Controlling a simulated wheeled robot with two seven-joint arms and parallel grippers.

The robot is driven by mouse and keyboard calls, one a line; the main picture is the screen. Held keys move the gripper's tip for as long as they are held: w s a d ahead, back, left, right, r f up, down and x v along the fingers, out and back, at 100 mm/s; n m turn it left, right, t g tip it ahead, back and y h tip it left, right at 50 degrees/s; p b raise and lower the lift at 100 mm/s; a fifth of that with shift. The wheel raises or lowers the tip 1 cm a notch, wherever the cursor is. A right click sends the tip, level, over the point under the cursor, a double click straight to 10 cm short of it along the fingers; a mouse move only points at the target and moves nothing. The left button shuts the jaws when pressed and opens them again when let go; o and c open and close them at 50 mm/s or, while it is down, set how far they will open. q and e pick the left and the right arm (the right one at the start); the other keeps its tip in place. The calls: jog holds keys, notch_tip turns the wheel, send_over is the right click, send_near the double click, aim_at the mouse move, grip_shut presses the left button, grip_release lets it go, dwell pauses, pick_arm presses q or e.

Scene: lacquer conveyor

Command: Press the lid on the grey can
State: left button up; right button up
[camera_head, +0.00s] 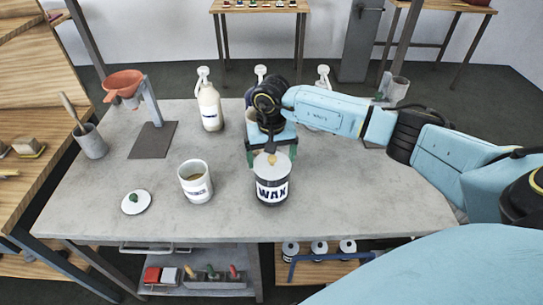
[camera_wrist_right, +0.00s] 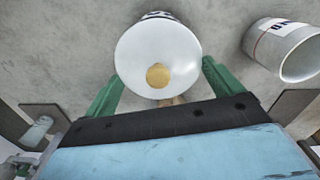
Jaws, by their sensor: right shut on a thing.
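The dark grey can (camera_head: 272,194) with a "WAX" label stands upright at the front middle of the table. A white lid (camera_head: 263,168) with a gold knob covers its top; I cannot tell whether it is fully seated. The lid also shows in the right wrist view (camera_wrist_right: 158,45). My right gripper (camera_head: 271,151) is behind the can at about lid height. The exact finger contact is partly hidden. My left gripper is not in view.
An open white can (camera_head: 195,188) stands to the left, and a loose white lid with a green knob (camera_head: 136,203) lies flat farther left. A white bottle (camera_head: 210,108), a red funnel on a stand (camera_head: 124,84) and a grey cup (camera_head: 92,143) stand behind.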

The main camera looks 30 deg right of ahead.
jog(key=shift+b, duration=0.35)
dwell(0.3)
dwell(0.4)
jog(key=o, duration=0.7)
jog(key=shift+c, duration=0.2)
jog(key=shift+r, duration=0.15)
jog(key=shift+r+p, duration=1.75)
jog(key=shift+r, duration=1.6)
jog(key=shift+c, duration=0.3)
grip_shut()
